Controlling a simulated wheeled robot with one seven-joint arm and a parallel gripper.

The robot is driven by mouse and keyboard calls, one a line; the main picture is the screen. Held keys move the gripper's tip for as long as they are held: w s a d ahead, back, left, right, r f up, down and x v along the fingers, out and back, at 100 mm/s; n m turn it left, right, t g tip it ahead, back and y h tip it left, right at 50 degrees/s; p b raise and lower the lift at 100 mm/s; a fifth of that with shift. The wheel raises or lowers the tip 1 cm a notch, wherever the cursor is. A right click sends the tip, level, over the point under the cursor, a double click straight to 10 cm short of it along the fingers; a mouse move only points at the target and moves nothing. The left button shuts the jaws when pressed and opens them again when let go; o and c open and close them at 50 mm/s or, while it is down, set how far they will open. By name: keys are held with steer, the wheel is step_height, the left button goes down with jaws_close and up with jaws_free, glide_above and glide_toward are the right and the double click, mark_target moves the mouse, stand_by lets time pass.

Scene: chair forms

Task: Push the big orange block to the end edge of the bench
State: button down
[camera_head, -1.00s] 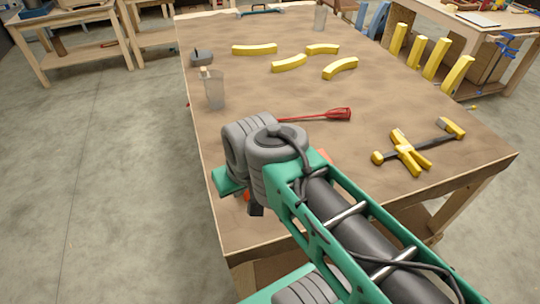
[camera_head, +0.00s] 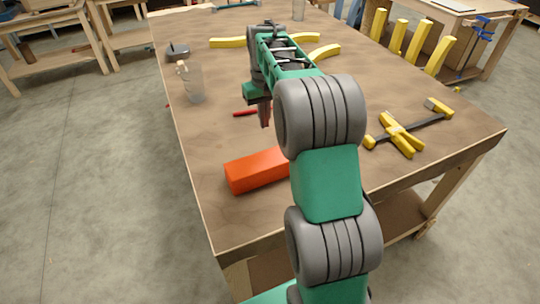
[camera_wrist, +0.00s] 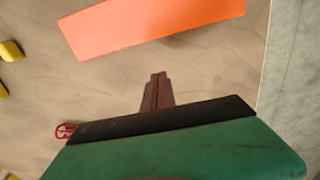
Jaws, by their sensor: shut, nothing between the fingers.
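The big orange block (camera_head: 252,170) lies flat on the bench (camera_head: 218,217), a short way in from its near end edge. My arm hides its right part in the head view. In the wrist view the block (camera_wrist: 150,24) crosses the top of the picture. My gripper (camera_head: 265,123) points down on the far side of the block, apart from it. In the wrist view its fingers (camera_wrist: 157,86) are together with nothing between them, and bare bench shows between them and the block.
A clear cup (camera_head: 190,82) stands near the bench's left edge. A red-handled tool (camera_head: 244,113) lies behind my gripper. Yellow clamps (camera_head: 402,136) lie to the right, and curved yellow pieces (camera_head: 228,42) lie farther back. The bench top in front of the block is clear.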

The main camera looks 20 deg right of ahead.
mark_target(270, 151)
step_height(270, 151, down, 10)
steer(key=shift+p, duration=0.95)
steer(key=s+p, duration=0.1)
steer(key=s, duration=0.2)
steer(key=shift+s+r, duration=0.15)
steer(key=shift+s, duration=0.2)
steer(key=shift+f, duration=0.2)
steer(key=shift+s, duration=0.1)
